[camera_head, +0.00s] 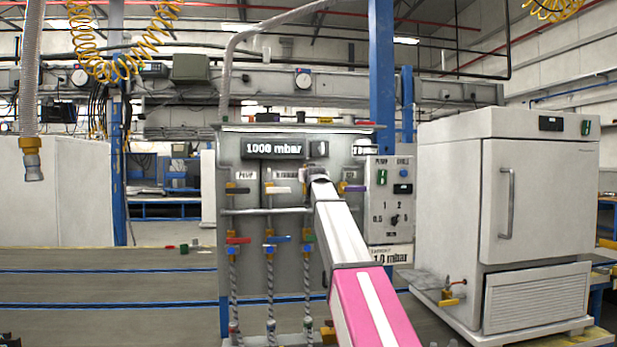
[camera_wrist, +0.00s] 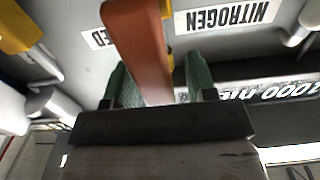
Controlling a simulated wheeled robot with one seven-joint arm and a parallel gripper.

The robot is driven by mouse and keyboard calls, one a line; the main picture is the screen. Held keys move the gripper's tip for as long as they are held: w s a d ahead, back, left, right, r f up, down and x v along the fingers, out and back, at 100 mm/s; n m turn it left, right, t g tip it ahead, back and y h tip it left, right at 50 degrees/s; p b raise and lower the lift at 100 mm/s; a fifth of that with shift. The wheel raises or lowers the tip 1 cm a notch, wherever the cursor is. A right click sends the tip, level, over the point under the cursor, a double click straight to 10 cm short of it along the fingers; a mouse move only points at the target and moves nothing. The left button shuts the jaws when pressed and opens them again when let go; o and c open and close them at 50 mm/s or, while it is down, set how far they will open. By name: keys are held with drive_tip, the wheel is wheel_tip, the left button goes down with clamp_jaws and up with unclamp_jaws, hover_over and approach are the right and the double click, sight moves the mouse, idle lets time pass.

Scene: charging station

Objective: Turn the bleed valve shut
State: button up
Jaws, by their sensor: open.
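An orange-brown lever (camera_wrist: 140,45) comes down from the top of the wrist view, between the green fingers of my gripper (camera_wrist: 157,78). A panel label ending in ED (camera_wrist: 100,38) is partly covered by it, so I take it as the bleed valve's handle. The fingers are open, one on each side of the lever; I cannot tell whether either touches it. In the head view my gripper (camera_head: 318,185) is at the grey valve panel (camera_head: 258,212), and my arm hides the lever there. The NITROGEN label (camera_wrist: 228,16) shows upside down in the wrist view.
Near my gripper are a yellow-orange handle (camera_head: 277,188) and a purple handle (camera_head: 355,188). Red (camera_head: 238,240) and blue (camera_head: 277,239) handles sit lower. A display (camera_head: 275,149) reads 1000 mbar. A pump box (camera_head: 390,205) and white oven (camera_head: 540,195) stand to the right.

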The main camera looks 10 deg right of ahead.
clamp_jaws()
drive_tip(key=shift+d, duration=0.15)
drive_tip(key=d+f+m, duration=0.5)
drive_tip(key=f+m, duration=0.1)
drive_tip(key=m, duration=1.2)
drive_tip(key=shift+d, duration=0.4)
drive_tip(key=shift+f, duration=0.1)
idle(0.3)
